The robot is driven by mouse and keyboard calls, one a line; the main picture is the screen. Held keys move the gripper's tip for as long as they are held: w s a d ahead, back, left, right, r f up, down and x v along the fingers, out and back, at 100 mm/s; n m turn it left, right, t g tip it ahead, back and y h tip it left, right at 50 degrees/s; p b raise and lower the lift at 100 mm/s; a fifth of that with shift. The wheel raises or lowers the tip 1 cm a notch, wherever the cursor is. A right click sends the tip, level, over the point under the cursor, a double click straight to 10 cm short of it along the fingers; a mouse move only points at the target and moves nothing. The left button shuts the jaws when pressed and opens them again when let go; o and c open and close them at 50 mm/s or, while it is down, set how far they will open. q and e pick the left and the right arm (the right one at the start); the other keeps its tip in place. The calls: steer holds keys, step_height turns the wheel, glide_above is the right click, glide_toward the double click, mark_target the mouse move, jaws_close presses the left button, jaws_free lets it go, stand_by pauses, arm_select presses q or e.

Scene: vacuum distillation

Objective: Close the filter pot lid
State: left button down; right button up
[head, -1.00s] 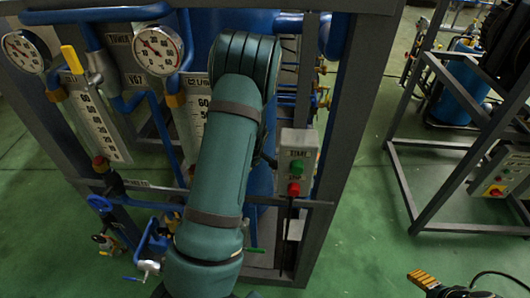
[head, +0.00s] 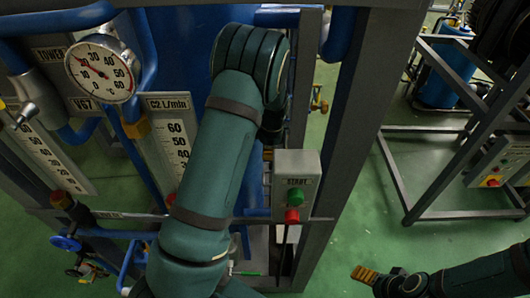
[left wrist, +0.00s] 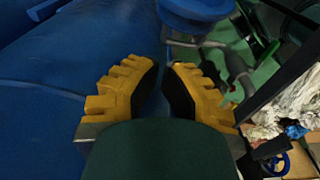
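No filter pot lid can be made out for certain. In the left wrist view a round blue flanged part (left wrist: 197,8) shows at the top edge, cut off; I cannot tell whether it is the lid. My left gripper (left wrist: 165,68) has two yellow fingers with dark pads, apart with a narrow gap and nothing between them. The round part lies beyond its tips. In the head view my left arm covers the middle and its gripper is not clearly visible. My right gripper (head: 365,275) shows only a yellow fingertip piece at the bottom right, over the floor.
A large blue vessel surface (left wrist: 50,100) fills the left of the wrist view. In the head view a grey frame post (head: 345,130) and a start/stop box (head: 296,170) stand right of my arm. A gauge (head: 100,70) is at left.

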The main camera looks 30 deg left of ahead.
arm_select(q)
step_height(320, 180, down, 8)
steer(key=shift+a, duration=0.3)
steer(key=shift+r, duration=0.1)
stand_by(0.3)
